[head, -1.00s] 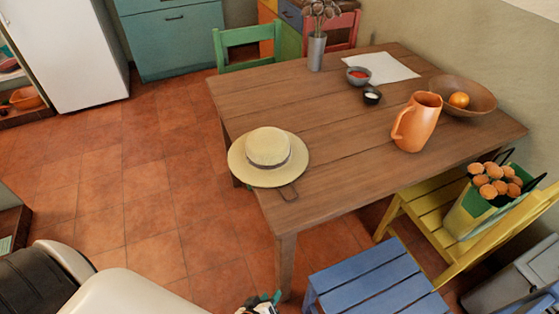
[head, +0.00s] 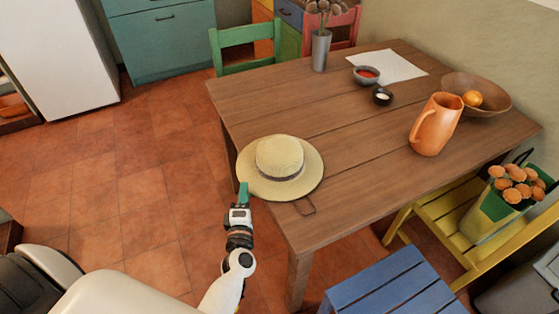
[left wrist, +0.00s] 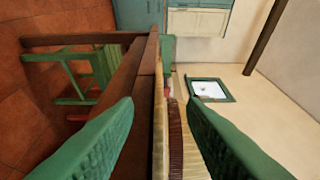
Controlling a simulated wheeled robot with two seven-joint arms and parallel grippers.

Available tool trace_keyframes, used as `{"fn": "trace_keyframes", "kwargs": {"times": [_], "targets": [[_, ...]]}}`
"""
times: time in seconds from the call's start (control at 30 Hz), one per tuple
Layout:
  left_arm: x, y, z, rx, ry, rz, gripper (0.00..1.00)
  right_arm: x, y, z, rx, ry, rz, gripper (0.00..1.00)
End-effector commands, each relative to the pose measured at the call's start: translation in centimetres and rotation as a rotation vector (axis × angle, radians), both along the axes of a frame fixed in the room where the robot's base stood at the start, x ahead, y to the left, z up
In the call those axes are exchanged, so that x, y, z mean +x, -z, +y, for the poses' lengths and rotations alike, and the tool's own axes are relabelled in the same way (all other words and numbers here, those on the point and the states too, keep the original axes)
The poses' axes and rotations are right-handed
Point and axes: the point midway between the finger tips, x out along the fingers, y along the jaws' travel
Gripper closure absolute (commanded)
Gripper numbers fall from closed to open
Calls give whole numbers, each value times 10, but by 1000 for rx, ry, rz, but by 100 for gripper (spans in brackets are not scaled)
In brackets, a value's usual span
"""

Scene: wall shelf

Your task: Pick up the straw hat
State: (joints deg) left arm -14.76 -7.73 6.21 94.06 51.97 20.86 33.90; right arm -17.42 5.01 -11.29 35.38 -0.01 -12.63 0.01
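The straw hat (head: 280,168), pale with a dark band, lies crown up at the near left corner of the wooden table (head: 350,125). Its brim reaches past the table's left edge. My left gripper (head: 243,190) is at the brim's near left side, in front of the table edge. In the left wrist view its two green fingers (left wrist: 160,115) stand wide apart, and the hat (left wrist: 176,140) shows edge-on between them. I cannot tell whether a finger touches the brim. My right gripper is not in view.
An orange pitcher (head: 436,124), a wooden bowl (head: 492,104), small bowls (head: 367,76) and a grey vase (head: 320,50) stand farther back on the table. A blue stool (head: 385,285) and yellow chair (head: 440,212) stand near its front. The floor to the left is clear.

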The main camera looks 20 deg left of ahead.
Motion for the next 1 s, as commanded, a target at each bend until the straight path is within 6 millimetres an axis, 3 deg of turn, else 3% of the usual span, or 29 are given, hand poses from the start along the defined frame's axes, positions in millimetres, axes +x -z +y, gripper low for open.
{"fn": "trace_keyframes", "kwargs": {"times": [0.3,0.6,0.83,1.0], "targets": [[40,4,18,2,0,-1,63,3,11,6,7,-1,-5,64],[44,3,20,1,1,0,63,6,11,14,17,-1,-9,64],[44,3,20,1,1,0,100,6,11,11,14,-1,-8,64],[44,3,20,0,1,-1,100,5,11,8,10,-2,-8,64]]}}
